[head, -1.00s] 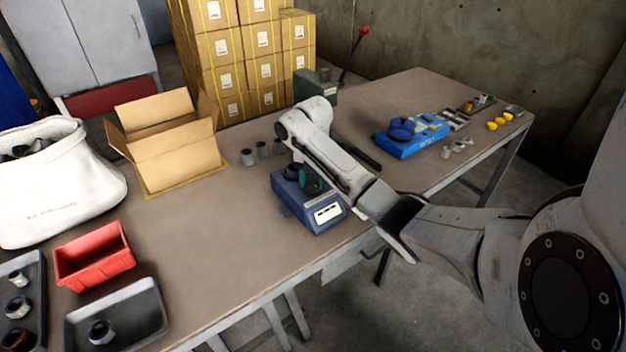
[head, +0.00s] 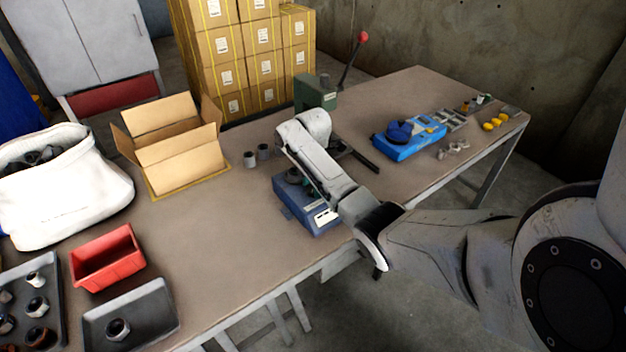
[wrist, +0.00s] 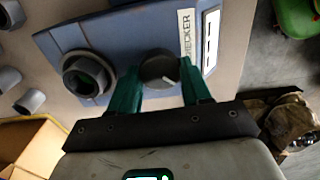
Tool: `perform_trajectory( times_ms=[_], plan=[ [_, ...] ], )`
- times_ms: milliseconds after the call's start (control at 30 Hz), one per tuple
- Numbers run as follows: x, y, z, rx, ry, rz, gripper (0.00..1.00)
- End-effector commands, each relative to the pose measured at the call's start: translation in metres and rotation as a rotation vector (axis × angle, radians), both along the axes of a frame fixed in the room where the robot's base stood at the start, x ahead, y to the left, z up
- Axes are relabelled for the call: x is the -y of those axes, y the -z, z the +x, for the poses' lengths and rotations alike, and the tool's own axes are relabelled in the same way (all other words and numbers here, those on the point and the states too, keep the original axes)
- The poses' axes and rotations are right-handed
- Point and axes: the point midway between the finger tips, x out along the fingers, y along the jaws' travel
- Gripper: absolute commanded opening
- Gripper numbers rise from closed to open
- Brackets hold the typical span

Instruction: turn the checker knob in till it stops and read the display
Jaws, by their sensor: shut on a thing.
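The blue checker (head: 302,206) stands near the front edge of the table, partly hidden by my arm in the head view. In the wrist view the checker body (wrist: 60,40) carries a dark round knob (wrist: 158,68), a dark hex-shaped socket or fitting (wrist: 86,76) to its left, and a "CHECKER" label. The white display strip (wrist: 211,40) lies at the right with dark marks too small to read. My gripper (wrist: 160,84) has its green fingers on both sides of the knob, shut on it. In the head view the gripper is mostly hidden behind my arm.
An open cardboard box (head: 178,150), a red bin (head: 106,258) and a grey tray (head: 130,318) with a fitting stand to the left. Grey fittings (head: 257,156) stand behind the checker. A green lever press (head: 315,92) and a blue device (head: 408,138) are beyond.

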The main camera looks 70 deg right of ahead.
Motion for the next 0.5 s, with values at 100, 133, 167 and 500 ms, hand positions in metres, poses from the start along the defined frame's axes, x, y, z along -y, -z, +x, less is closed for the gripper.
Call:
perform_trajectory(
  times_ms=[100, 133, 167, 500],
  plan=[
    [-0.0002, -0.0034, 0.0006, 0.0, 0.109, 0.0, 0.17],
    [-0.0002, -0.0034, 0.0006, -0.001, 0.137, -0.001, 0.17],
    [-0.0003, -0.0034, 0.0007, 0.0, 0.166, 0.0, 0.17],
    [0.0, -0.003, 0.0006, 0.0, 0.49, -0.001, 0.17]
  ],
)
